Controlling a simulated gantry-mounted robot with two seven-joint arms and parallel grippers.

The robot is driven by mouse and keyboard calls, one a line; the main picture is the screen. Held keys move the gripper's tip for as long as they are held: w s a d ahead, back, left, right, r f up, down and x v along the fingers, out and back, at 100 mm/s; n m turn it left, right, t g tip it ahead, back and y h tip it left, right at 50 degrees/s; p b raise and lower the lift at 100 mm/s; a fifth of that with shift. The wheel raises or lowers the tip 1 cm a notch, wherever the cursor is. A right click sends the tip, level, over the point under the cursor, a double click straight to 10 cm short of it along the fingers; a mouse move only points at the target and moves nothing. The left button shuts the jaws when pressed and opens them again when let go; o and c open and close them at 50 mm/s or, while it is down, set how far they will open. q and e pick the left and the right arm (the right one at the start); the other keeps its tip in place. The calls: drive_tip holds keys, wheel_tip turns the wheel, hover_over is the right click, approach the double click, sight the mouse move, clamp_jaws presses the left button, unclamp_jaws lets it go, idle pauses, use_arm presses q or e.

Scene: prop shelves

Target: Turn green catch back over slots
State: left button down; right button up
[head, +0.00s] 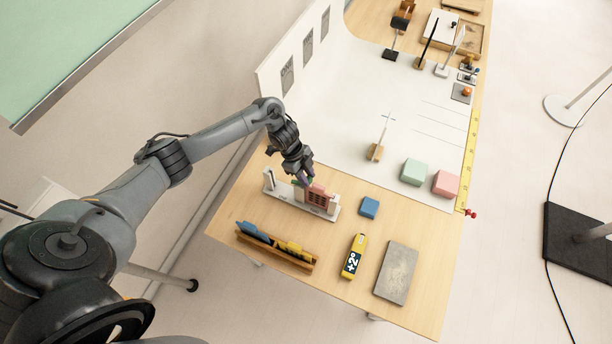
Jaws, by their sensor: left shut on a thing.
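A small green piece (297,183), which looks like the catch, shows at the fixture's middle beneath my left gripper. My left gripper (304,180) reaches down from above and is shut at this spot on the green catch, beside the red block. The gripper hides most of the catch and part of the slots, so the catch's exact angle cannot be told. My right gripper is not in view.
In front are a wooden rack (276,250) with blue and yellow pieces, a yellow level tool (354,257) and a grey slab (397,272). A blue block (369,207) stands right of the fixture. Green (414,172) and pink (446,184) blocks sit farther right on the white sheet.

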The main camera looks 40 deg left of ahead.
use_arm(q)
drive_tip(key=c, duration=0.9)
unclamp_jaws()
drive_tip(key=shift+o, duration=0.2)
drive_tip(key=w+v, duration=0.1)
drive_tip(key=v, duration=0.9)
drive_tip(key=shift+s+r, duration=0.4)
drive_tip(key=shift+s, duration=0.1)
drive_tip(key=shift+a, duration=0.15)
drive_tip(key=shift+c, duration=0.4)
